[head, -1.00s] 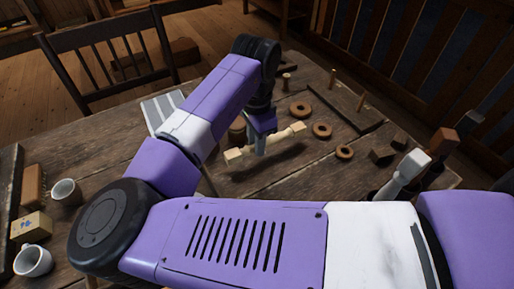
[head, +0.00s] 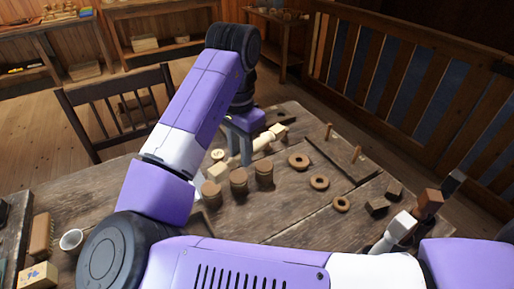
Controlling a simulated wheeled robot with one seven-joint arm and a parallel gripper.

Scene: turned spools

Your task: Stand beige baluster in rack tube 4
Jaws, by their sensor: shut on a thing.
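The beige baluster (head: 263,142) is held crosswise in my gripper (head: 240,160), which is shut on it near its middle. It lies roughly level, with one square end to the lower left and the other to the upper right. It is over the far part of the wooden table; its exact height is unclear. At lower right, a white-ended baluster (head: 403,222), a brown-ended one (head: 430,200) and a dark-ended one (head: 454,181) stand tilted in the picture. Their lower parts and the rack are mostly hidden behind my arm, and no tube numbers show.
Several round wooden pieces (head: 238,182) stand near the gripper. Wooden rings (head: 319,183) lie to the right, beside a pegged board (head: 343,158) and small dark blocks (head: 377,208). A mug (head: 72,240) and a brush (head: 40,235) are at left. A chair (head: 122,105) stands behind the table.

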